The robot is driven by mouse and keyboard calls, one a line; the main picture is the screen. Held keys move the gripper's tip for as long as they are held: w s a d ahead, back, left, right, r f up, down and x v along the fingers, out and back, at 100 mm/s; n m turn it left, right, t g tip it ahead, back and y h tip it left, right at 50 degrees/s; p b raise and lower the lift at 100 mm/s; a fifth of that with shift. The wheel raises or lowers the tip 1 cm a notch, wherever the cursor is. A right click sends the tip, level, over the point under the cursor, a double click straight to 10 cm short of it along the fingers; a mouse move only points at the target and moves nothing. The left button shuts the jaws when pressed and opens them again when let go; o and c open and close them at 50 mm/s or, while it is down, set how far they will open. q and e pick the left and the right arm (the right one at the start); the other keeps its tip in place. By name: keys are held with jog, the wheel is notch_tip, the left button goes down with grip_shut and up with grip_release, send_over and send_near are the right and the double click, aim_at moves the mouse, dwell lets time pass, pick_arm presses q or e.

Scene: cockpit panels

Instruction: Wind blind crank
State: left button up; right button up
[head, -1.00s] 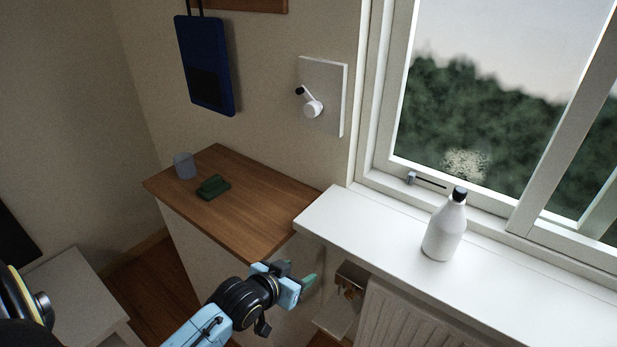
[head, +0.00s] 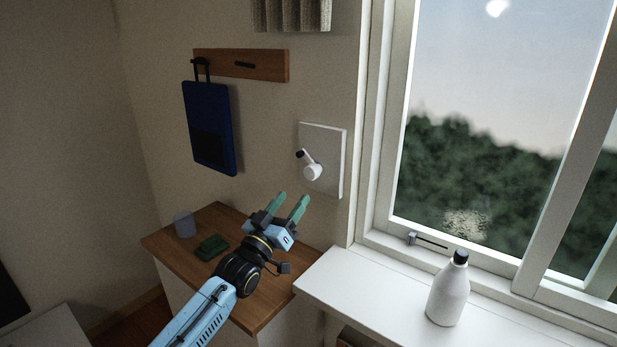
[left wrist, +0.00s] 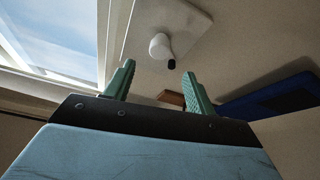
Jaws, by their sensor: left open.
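The blind crank (head: 310,166) is a white hub with a short arm and a black knob, on a pale wall plate (head: 335,160) left of the window. Its arm points up and to the left in the head view. The crank also shows in the left wrist view (left wrist: 160,47), beyond and between the fingertips. My left gripper (head: 291,203) is open and empty, its green fingers pointing up, below and slightly left of the crank and apart from it. It also shows in the left wrist view (left wrist: 160,85). My right gripper is not in view.
A wooden counter (head: 262,300) below holds a grey cup (head: 184,224) and a green object (head: 212,247). A white bottle (head: 447,292) stands on the white sill (head: 345,290).

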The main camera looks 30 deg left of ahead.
aim_at(309, 175)
pick_arm(q)
jog(key=x, duration=0.9)
jog(key=c, duration=1)
